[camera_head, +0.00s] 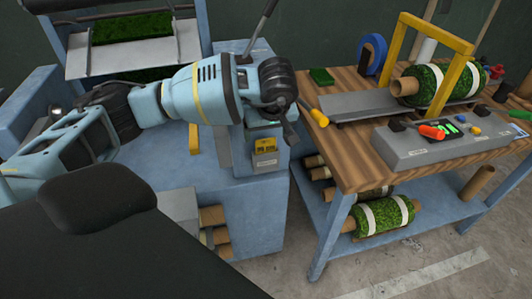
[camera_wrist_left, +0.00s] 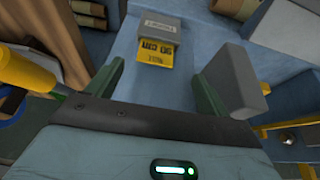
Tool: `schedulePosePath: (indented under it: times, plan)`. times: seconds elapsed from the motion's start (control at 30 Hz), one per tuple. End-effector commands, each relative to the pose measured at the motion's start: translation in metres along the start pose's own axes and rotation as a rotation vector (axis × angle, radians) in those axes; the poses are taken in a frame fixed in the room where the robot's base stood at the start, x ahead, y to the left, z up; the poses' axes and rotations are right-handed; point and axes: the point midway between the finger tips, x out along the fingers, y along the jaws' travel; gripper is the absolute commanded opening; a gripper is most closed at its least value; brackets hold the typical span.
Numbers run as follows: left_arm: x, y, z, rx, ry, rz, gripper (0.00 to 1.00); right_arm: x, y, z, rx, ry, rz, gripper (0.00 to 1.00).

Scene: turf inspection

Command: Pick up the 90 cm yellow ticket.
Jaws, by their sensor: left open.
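The yellow ticket (camera_head: 265,146) is at the small grey dispenser (camera_head: 264,162) on the blue stand. In the left wrist view the ticket (camera_wrist_left: 156,50) shows upside-down print reading 90 CM, and it sticks out from the grey dispenser (camera_wrist_left: 158,28). My left gripper (camera_wrist_left: 160,82) is open and empty, with its two dark green fingers apart on either side of the ticket's line. The fingers are short of the ticket and not touching it. In the head view the left gripper (camera_head: 283,128) is above and behind the ticket, its fingers partly hidden. My right gripper is not in view.
A wooden workbench (camera_head: 376,170) stands to the right, with a grey control box (camera_head: 425,148), a yellow frame (camera_head: 468,70) and a green turf roll (camera_head: 425,84). A yellow-handled tool (camera_head: 318,117) lies at its near left edge. More rolls (camera_head: 383,215) lie on the lower shelf.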

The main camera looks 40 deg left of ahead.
Motion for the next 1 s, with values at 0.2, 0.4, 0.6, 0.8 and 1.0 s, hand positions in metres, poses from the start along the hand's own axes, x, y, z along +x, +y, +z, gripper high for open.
schedulePosePath:
  times: [0.2, 0.4, 0.6, 0.8, 1.0]
  plan:
    - [0.021, 0.001, 0.001, -0.001, -0.004, 0.0, 0.8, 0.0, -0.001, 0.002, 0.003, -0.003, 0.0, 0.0]
    - [0.026, 0.001, -0.001, -0.001, -0.003, 0.001, 0.8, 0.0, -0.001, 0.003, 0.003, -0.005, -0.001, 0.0]
    - [0.049, 0.005, -0.008, -0.003, -0.005, 0.0, 0.8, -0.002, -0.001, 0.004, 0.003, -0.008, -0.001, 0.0]
    - [0.072, 0.005, -0.01, -0.001, -0.004, 0.001, 0.8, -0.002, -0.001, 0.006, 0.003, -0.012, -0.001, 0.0]
    - [0.076, 0.006, -0.01, 0.0, -0.003, 0.002, 0.8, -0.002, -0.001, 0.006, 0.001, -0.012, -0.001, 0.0]
